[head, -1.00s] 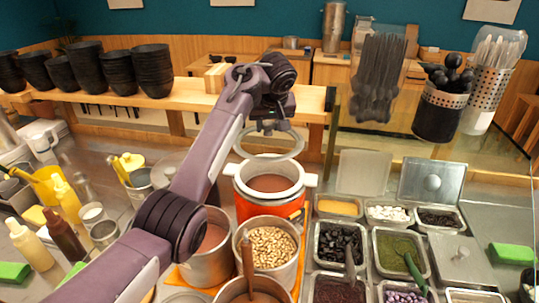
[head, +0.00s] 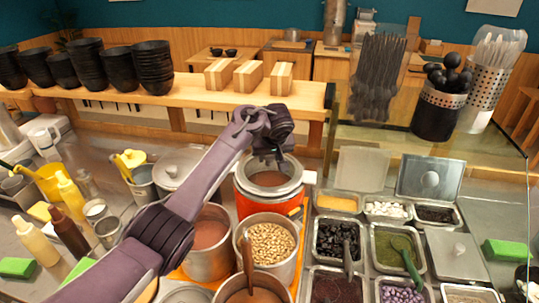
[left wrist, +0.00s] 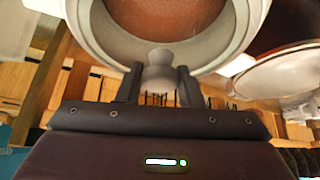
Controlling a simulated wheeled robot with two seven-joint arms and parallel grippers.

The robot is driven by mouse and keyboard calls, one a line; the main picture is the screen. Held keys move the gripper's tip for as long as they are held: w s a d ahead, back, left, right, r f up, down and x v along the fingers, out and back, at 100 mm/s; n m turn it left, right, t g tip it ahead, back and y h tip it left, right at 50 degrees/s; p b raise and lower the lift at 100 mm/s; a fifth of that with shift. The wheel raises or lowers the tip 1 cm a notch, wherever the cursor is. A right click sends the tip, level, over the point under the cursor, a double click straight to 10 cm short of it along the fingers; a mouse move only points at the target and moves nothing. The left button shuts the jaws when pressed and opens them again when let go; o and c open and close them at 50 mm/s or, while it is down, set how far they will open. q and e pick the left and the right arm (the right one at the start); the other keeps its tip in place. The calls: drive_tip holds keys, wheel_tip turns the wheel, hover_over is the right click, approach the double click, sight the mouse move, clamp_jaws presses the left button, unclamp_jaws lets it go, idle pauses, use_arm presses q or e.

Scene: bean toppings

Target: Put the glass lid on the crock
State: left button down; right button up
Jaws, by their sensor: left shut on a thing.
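The crock (head: 245,207) is an orange pot with a pale rim and side handles, holding something brown. The glass lid (head: 294,170) is a clear disc with a grey rim, level over the crock's mouth; whether it touches the rim I cannot tell. My left gripper (head: 268,163) is above the crock, shut on the lid's knob. In the left wrist view the knob (left wrist: 159,70) sits between the two fingers (left wrist: 159,88), and brown contents show through the glass. My right gripper is not in view.
A steel pot of beans (head: 270,225) with a ladle stands in front of the crock. Topping trays (head: 338,262) fill the right side. A lidded steel pot (head: 182,165) stands at its left, with bottles (head: 37,243) farther left. A wooden shelf (head: 190,95) runs behind.

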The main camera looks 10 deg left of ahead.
use_arm(q)
drive_tip(key=c, duration=1.1)
unclamp_jaws()
drive_tip(key=shift+f, duration=0.15)
drive_tip(key=shift+o, duration=0.5)
drive_tip(key=shift+d+r, duration=0.1)
drive_tip(key=shift+r, duration=0.15)
drive_tip(key=b+v, duration=0.3)
drive_tip(key=v, duration=0.9)
